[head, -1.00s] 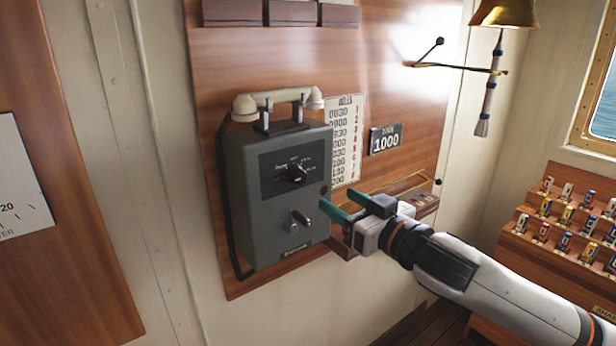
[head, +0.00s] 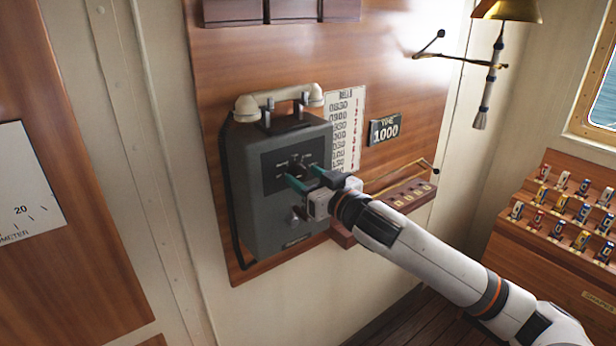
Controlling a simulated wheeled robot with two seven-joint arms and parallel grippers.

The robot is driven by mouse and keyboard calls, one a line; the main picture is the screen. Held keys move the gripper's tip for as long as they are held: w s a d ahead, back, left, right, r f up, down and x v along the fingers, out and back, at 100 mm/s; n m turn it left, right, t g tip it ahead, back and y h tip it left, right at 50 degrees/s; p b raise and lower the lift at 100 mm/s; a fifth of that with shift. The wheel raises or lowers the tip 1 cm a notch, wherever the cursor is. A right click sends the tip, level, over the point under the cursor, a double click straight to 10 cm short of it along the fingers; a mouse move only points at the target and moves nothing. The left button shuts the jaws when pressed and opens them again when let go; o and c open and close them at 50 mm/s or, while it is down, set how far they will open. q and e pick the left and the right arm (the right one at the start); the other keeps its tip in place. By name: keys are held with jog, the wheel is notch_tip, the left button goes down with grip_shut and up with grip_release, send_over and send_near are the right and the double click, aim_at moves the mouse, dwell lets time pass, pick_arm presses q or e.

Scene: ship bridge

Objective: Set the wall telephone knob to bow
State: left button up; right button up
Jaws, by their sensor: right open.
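The wall telephone (head: 255,215) is a grey box with a cream handset (head: 278,101) resting on the cradle on top. Its dark dial plate (head: 275,167) carries the black selector knob (head: 297,171), which is partly hidden by my right gripper. The small dial lettering is too blurred to read, so I cannot tell the knob's setting. My right gripper (head: 305,178) is open, its green fingertips at the knob, one to its lower left and one to its right. I cannot tell whether they touch it. A crank (head: 298,213) sits lower on the box, partly hidden. My left gripper is not in view.
A bell-code card (head: 347,130) and a "1000" time plate (head: 384,130) are on the wooden panel right of the telephone. A small wooden rack (head: 408,196) lies behind my right arm. A brass bell (head: 507,10) hangs at upper right. A stepped flag rack (head: 520,240) stands at right.

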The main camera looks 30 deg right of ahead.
jog(key=shift+c, duration=0.5)
jog(key=c, duration=0.9)
